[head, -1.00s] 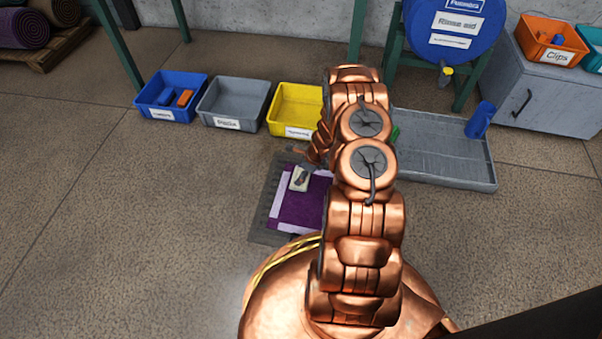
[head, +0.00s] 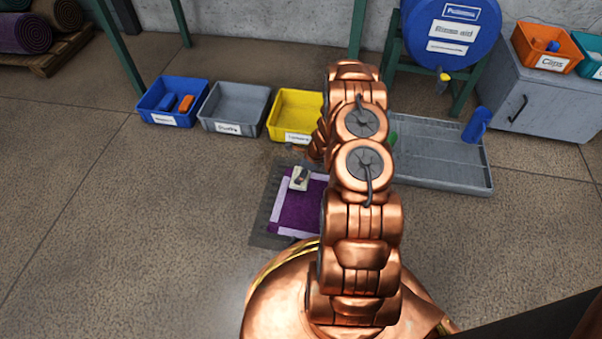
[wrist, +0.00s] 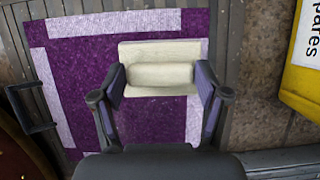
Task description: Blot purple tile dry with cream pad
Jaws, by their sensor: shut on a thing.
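The purple tile (head: 293,219) has a pale lilac border and lies on a grey slatted mat (head: 258,224) on the floor. In the wrist view the tile (wrist: 88,61) fills the left and middle. My gripper (wrist: 162,88) is shut on the cream pad (wrist: 160,50), gripping its raised ridge between both fingers. The pad is over the tile near one corner, across purple and border; I cannot tell whether it presses on it. In the head view the pad (head: 299,180) shows at the tile's upper left, and my arm hides the tile's right side.
Blue (head: 172,101), grey (head: 234,108) and yellow (head: 296,115) bins stand in a row beyond the mat. A grey tray (head: 440,155) with a blue bottle (head: 477,124) lies to the right, below a blue barrel (head: 450,28). The floor at left is clear.

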